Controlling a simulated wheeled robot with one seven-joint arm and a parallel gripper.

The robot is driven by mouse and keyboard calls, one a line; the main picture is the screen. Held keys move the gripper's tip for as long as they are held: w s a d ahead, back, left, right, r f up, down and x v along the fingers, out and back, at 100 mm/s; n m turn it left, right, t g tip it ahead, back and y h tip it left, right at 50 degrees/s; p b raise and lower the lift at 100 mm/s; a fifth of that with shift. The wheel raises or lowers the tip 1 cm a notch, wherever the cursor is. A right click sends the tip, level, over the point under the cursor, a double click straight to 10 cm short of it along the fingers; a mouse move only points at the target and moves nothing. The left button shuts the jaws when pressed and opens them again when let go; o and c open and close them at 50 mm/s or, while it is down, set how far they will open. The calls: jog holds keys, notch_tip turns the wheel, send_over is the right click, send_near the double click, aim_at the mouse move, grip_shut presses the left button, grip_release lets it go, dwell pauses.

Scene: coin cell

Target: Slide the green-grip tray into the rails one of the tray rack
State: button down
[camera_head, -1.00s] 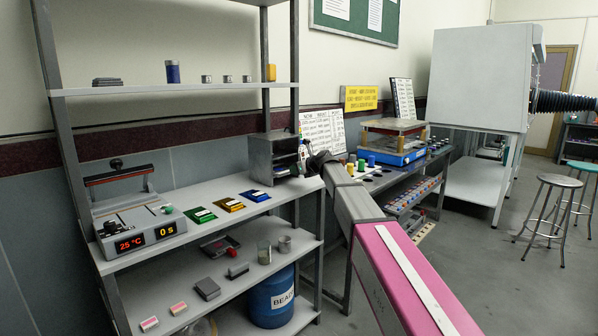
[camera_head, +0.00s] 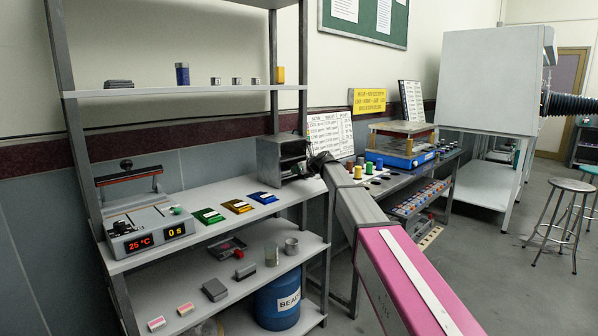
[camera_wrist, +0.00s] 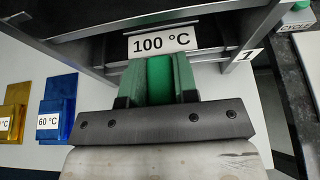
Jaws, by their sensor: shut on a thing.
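The tray rack (camera_head: 283,158) is a dark metal box with shelf plates, at the right end of the workbench. My gripper (camera_wrist: 158,95) is at its front, shut on the green grip (camera_wrist: 160,78) of the tray. A white "100 °C" label (camera_wrist: 162,41) shows just behind the grip, at the rack's opening. A "1" plate (camera_wrist: 247,54) is on the rack post to the right of the grip. The tray's body is hidden behind the label and rack edge, so its depth in the rails cannot be told. In the head view, my wrist hides the grip.
Green (camera_head: 205,218), yellow (camera_head: 237,206) and blue (camera_head: 263,197) labelled pieces lie left of the rack. A heater box (camera_head: 145,225) with red and yellow readouts stands farther left.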

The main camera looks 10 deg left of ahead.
jog(key=c, duration=0.8)
grip_release()
